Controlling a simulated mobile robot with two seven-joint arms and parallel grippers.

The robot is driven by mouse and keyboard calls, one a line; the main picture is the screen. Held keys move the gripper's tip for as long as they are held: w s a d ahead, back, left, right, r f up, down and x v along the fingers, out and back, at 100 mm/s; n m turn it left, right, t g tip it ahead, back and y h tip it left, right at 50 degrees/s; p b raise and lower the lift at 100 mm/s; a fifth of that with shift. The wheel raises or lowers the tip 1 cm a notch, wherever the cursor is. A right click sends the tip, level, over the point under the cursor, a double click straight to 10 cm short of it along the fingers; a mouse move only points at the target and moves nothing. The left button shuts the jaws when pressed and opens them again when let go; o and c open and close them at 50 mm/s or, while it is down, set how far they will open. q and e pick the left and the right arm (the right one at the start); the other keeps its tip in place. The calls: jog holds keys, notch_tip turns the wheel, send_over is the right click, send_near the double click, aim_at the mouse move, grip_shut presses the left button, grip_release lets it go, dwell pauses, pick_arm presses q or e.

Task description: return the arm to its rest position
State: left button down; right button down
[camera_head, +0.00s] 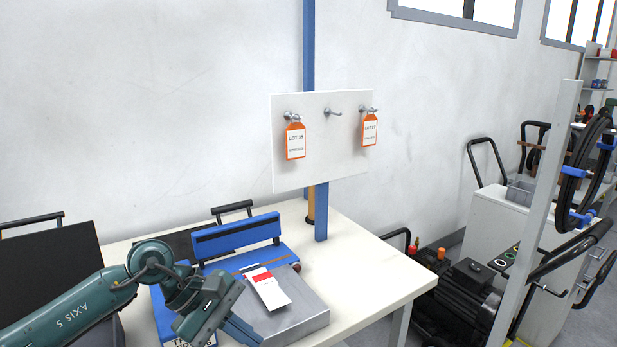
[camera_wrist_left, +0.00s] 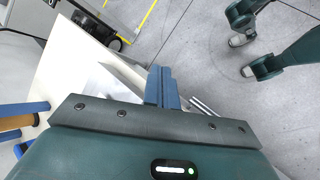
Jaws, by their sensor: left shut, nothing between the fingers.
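My left arm enters the head view from the lower left. My left gripper (camera_head: 243,332) hangs over the front of the table, in front of the grey metal block. In the left wrist view its blue fingers (camera_wrist_left: 161,87) are together with nothing between them. My right gripper shows in neither view.
The pale table (camera_head: 375,265) carries a blue fixture (camera_head: 238,238), a grey block (camera_head: 305,317) and a red-and-white card (camera_head: 268,290) on that block. A dark panel (camera_head: 50,280) stands left. Behind, a white board (camera_head: 345,165) on a blue post holds two orange tags (camera_head: 295,141) (camera_head: 370,130).

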pick_arm(q)
jog(key=s+d+r+n+h+p, duration=0.1)
jog(key=s+d+r+n+h, duration=0.15)
jog(key=d+n+h, duration=0.25)
jog(key=s+d+r+n+h, duration=0.2)
jog(key=s+d+n+h, duration=0.1)
jog(key=d+n+h, duration=0.25)
jog(key=w+a+f+n+t+y+p, duration=0.1)
jog(key=a+f+n+t+y, duration=0.15)
jog(key=n+t, duration=0.85)
jog(key=w+a+f+n+t+y+p, duration=0.1)
jog(key=a+n+t+y, duration=0.25)
jog(key=n, duration=1.35)
jog(key=s+a+f+n+g+y, duration=0.1)
jog(key=s+a+f+n+y, duration=0.2)
jog(key=f+n, duration=0.3)
jog(key=s+a+f+n+g+y+p, duration=0.1)
jog(key=s+a+f+n+y, duration=0.2)
jog(key=s+f+n, duration=0.3)
jog(key=s+a+f+n+g+y+p, duration=0.1)
jog(key=s+a+f+n+g+y, duration=0.1)
jog(key=f+n, duration=0.4)
jog(key=s+n+y, duration=0.1)
jog(key=s+n, duration=0.1)
jog(key=n, duration=0.1)
jog(key=shift+s+a+f, duration=0.2)
jog(key=shift+a+f, duration=0.2)
jog(key=shift+y, duration=0.25)
